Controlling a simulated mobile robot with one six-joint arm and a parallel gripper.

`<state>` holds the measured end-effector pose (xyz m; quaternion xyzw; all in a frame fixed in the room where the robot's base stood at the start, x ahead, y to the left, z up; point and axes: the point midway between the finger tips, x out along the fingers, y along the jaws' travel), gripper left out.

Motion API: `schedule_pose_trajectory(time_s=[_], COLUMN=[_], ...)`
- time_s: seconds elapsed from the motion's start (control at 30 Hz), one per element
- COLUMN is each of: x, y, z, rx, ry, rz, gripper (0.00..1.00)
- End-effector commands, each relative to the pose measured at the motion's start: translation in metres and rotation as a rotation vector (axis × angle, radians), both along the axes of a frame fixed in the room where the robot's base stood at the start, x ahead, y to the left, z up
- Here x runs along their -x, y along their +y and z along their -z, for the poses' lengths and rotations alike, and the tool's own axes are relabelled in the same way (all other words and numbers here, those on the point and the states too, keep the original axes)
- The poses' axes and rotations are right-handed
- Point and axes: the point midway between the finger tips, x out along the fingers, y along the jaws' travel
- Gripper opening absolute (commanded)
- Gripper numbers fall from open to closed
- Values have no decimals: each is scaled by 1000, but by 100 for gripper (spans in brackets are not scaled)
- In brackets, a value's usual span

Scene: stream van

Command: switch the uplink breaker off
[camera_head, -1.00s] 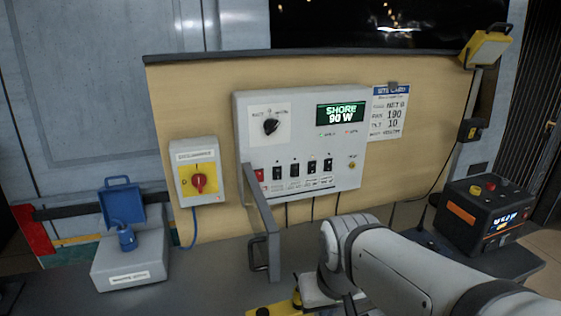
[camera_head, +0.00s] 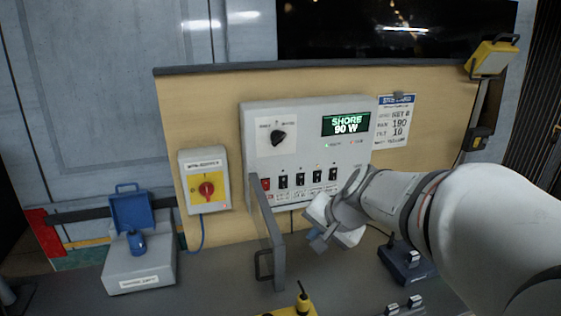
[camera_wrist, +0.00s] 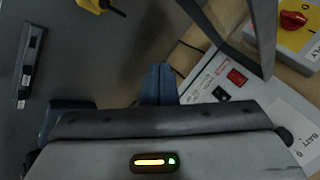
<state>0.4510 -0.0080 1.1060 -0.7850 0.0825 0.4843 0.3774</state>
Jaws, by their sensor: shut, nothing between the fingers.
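The grey power panel (camera_head: 352,155) is fixed to the wooden board, with a green display reading SHORE 90 W. Along its lower part is a row of black breakers (camera_head: 300,179), with a red rocker switch (camera_head: 265,184) at the left end. The labels are too small to tell which is the uplink breaker. My gripper (camera_head: 317,243) is just below the panel, under the row's right half, apart from the breakers and empty. In the wrist view its blue fingertips (camera_wrist: 159,75) are together, left of the red rocker (camera_wrist: 237,77) and one black breaker (camera_wrist: 220,94).
A grey hinged bar or flap (camera_head: 268,235) juts out below the panel's left end, close to my gripper. An isolator box with a red knob (camera_head: 206,189) hangs to the left. A dark device (camera_head: 408,262) sits at right.

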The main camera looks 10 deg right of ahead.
Motion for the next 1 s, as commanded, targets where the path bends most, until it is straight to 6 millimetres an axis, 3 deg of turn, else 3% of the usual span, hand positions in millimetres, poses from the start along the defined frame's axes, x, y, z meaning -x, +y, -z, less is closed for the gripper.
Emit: schedule_pose_trajectory(time_s=[0.03,0.1,0.2,0.33,0.53,1.0], x=[-22,-48,-77,-100,-113,-121], y=[-13,-31,-57,-84,-101,-100], z=[-16,-30,-45,-57,-62,-54], rx=[-61,-143,-237,-324,-375,-375], ry=[-27,-66,-115,-159,-185,-182], rz=[97,225,382,526,615,612], gripper=[0,0,0,0,0,0])
